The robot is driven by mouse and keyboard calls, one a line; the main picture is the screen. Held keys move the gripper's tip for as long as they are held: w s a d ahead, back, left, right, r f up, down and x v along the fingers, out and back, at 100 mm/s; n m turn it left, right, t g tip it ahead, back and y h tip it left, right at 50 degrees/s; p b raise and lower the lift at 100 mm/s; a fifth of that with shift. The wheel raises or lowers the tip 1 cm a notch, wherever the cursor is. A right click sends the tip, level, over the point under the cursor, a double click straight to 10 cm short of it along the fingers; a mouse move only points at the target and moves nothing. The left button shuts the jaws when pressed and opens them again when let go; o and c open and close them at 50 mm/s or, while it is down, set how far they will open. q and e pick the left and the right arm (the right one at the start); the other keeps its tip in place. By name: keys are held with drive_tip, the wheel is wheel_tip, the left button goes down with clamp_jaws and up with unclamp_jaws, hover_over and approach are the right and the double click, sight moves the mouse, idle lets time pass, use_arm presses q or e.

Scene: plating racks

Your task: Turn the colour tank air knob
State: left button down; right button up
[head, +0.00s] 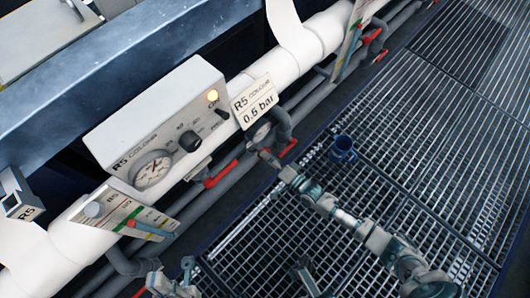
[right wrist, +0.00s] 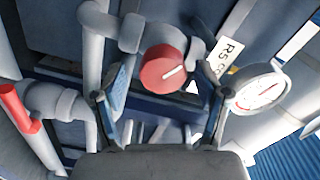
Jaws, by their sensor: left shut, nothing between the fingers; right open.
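A round red knob (right wrist: 163,70) with a white pointer line sits on grey pipework in the right wrist view. My right gripper (right wrist: 163,92) is open, with its blue-padded fingers on either side of the knob's picture; I cannot tell whether they touch it. In the head view my right gripper (head: 268,158) reaches to the pipes below a tag (head: 255,101) reading R5 COLOUR 0,5 bar, and the red knob cannot be made out there. A white-faced gauge (right wrist: 262,92) is right of the knob. My left gripper (head: 168,282) is shut and empty at the lower left.
A grey R5 COLOUR box (head: 150,112) carries a dial, a black knob (head: 190,141) and a lit lamp. Red-handled valves (head: 221,174) line the grey pipes nearby. A blue mug (head: 343,150) stands on the grating (head: 440,130), which is largely clear.

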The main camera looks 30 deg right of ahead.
drive_tip(key=v, duration=1)
drive_tip(key=shift+d, duration=0.15)
